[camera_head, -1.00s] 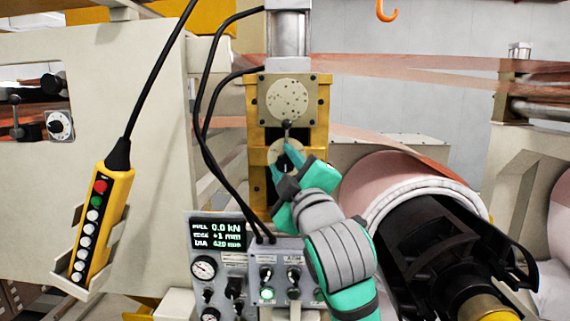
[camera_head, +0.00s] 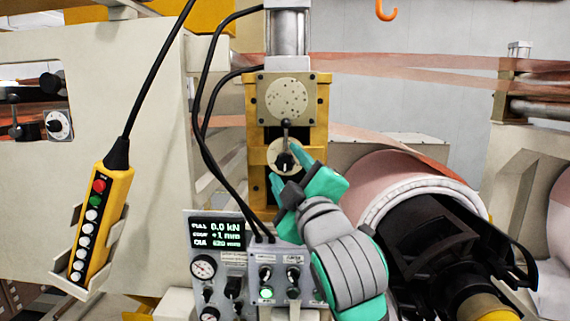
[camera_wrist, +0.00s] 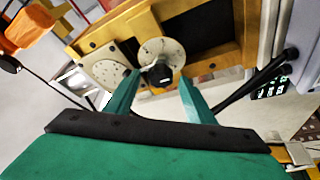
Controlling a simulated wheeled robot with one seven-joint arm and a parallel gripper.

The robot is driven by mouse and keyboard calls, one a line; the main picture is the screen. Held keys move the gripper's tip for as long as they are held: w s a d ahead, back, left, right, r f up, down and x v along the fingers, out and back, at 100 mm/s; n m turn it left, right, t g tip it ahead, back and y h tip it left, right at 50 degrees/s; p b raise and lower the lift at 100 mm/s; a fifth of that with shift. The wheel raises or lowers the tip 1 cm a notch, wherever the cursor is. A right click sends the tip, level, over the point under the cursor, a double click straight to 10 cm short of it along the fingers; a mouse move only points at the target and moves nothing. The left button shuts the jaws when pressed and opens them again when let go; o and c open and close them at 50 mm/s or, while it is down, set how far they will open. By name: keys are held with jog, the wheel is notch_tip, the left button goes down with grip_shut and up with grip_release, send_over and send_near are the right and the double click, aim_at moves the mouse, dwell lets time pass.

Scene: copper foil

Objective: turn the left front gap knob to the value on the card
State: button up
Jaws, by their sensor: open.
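A black knob on a round cream dial (camera_head: 275,155) sits on the yellow frame in the head view. My gripper (camera_head: 286,165) is at this dial, fingers open on either side of the knob. In the wrist view the black knob (camera_wrist: 158,74) shows between my two teal fingers (camera_wrist: 159,80), with dark marks around its dial; no clear grip on it shows. Another black knob on a white dial (camera_head: 58,125) is in the recess of the left cream wall. I cannot tell from labels which is the left front gap knob. No card is readable.
A black lever (camera_head: 286,133) stands just above the dial, under a speckled round plate (camera_head: 287,98). A control box (camera_head: 218,232) with a display and black cables is below. A yellow pendant (camera_head: 100,225) hangs at left. A copper roll (camera_head: 385,180) lies at right.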

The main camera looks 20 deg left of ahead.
jog(key=v, duration=0.8)
jog(key=shift+s, duration=0.15)
